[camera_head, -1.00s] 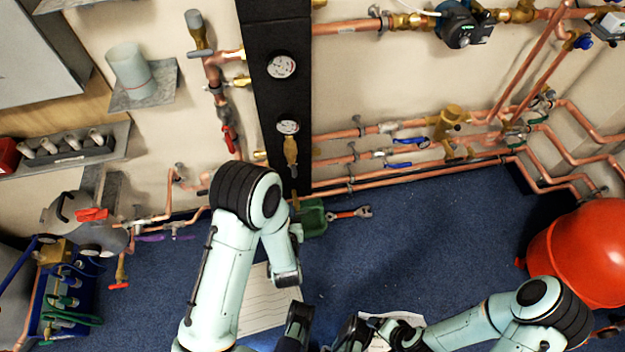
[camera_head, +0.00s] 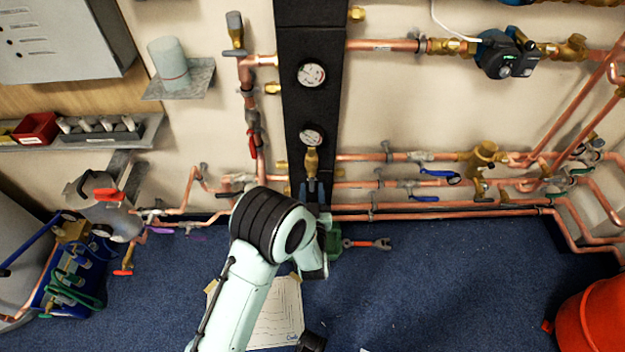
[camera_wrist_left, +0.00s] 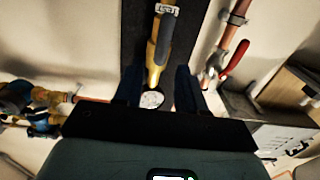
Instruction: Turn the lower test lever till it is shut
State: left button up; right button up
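A black panel (camera_head: 308,100) carries two round gauges. Under the lower gauge (camera_head: 312,137) sits a brass test fitting (camera_head: 311,163), pointing down; I cannot make out its lever clearly. It also shows in the left wrist view (camera_wrist_left: 159,48), where the scene looks upside down. My left gripper (camera_head: 313,192) is at the panel's foot, just below the fitting. In the left wrist view its two dark fingers (camera_wrist_left: 158,88) are apart, one either side of the brass fitting, with no visible grip on it. A dark tip (camera_head: 312,342) at the bottom edge may be my right gripper.
A red-handled valve (camera_head: 253,145) stands left of the panel. Copper pipes with blue levers (camera_head: 438,174) run along the wall to the right. A red-handled wrench (camera_head: 366,244) lies on the blue floor. A red vessel (camera_head: 592,318) stands at lower right.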

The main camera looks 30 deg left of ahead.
aim_at(312, 182)
pick_arm(q)
jog(key=shift+b+x, duration=0.3)
jog(key=shift+x, duration=2.05)
pick_arm(e)
jog(key=shift+w+d+f, duration=0.35)
jog(key=shift+w, duration=0.2)
pick_arm(q)
jog(key=shift+d, duration=0.1)
grip_shut()
